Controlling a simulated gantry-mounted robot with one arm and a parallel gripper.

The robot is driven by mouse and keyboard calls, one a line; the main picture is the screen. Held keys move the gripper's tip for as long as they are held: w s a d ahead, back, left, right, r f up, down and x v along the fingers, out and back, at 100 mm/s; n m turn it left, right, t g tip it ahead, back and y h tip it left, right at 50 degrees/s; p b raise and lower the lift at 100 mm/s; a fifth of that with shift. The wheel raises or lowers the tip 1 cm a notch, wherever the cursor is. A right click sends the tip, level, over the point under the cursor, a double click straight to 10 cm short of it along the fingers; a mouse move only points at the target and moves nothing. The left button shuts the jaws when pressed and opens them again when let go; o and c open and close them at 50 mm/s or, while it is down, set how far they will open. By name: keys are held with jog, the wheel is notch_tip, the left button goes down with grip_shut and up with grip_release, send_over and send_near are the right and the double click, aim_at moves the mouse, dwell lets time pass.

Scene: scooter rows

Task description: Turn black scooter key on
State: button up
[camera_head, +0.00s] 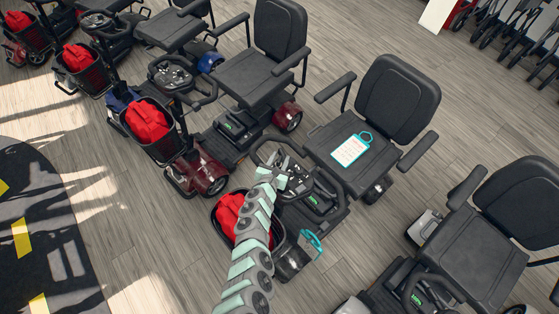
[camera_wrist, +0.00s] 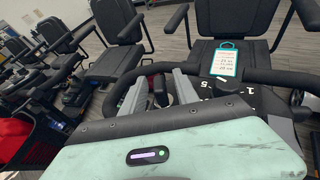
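The black scooter (camera_head: 312,200) stands in the middle of the head view, with a black seat, a looped handlebar and a console. Its console also shows in the wrist view (camera_wrist: 234,97), with a dial marked with numbers. My gripper (camera_head: 277,178) is over the left part of this console, inside the handlebar loop. In the wrist view my gripper (camera_wrist: 158,86) has its two grey fingers apart. A small dark shape shows between them, but I cannot tell whether it is the key or whether the fingers touch it. The key is not clearly visible in the head view.
A white and teal tag (camera_head: 351,149) lies on the seat. A red bag (camera_head: 229,213) sits in the front basket, partly behind my arm. Other scooters stand close on both sides, including one at right (camera_head: 470,245). Open floor (camera_head: 125,200) lies at left.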

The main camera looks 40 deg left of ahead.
jog(key=shift+c, duration=0.3)
grip_shut()
